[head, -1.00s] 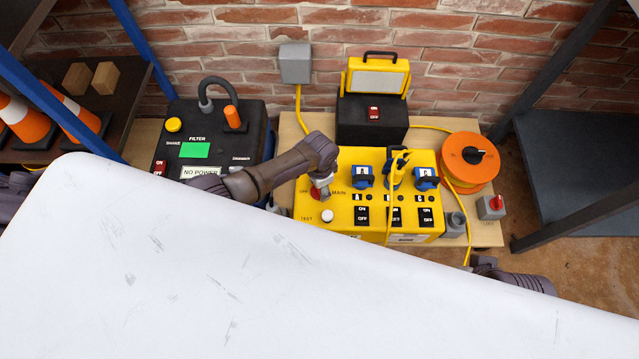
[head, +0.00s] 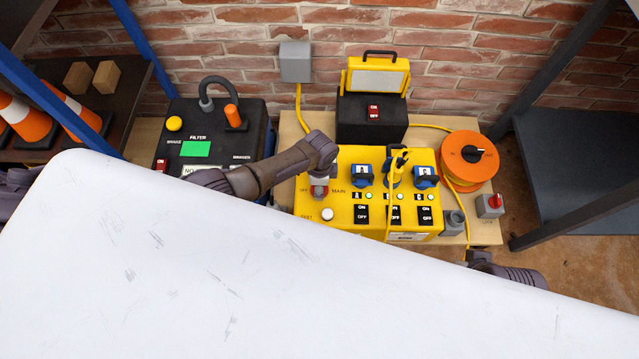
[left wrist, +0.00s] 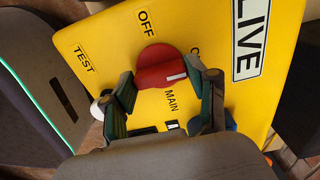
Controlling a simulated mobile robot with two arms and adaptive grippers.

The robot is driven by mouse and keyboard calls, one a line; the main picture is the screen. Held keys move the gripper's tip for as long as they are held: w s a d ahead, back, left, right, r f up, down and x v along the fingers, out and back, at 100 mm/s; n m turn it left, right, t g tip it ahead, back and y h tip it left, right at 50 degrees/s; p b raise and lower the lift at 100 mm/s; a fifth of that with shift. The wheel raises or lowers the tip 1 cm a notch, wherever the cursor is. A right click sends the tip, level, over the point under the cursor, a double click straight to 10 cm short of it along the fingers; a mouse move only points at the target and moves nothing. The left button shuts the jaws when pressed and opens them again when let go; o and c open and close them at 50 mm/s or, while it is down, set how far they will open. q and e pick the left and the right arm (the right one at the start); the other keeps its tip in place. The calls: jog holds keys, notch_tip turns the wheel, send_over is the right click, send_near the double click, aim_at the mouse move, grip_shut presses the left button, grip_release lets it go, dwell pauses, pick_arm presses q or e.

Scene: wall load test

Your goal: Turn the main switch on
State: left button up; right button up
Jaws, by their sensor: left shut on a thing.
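The yellow switch box (head: 344,218) stands on a wooden board by the brick wall. Its red main switch (left wrist: 160,70) is a round knob with a white mark, between the OFF and MAIN labels. In the left wrist view the white mark points right, away from OFF. My left gripper (head: 319,186) is shut on the knob, one finger on each side, and covers most of it in the head view. A LIVE sign (left wrist: 253,37) shows on the box. My right gripper (head: 478,259) is low at the right, partly hidden, its fingers unclear.
Blue sockets (head: 363,176) and black rocker switches (head: 361,214) sit right of the knob, with a yellow cable over the box. A black filter unit (head: 243,145) stands left, a work lamp (head: 377,77) behind, an orange cable reel (head: 470,160) right.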

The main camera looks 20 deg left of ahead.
pick_arm(q)
jog(key=o, duration=1.2)
jog(key=shift+c, duration=0.2)
notch_tip(320, 180, up, 12)
dwell(0.3)
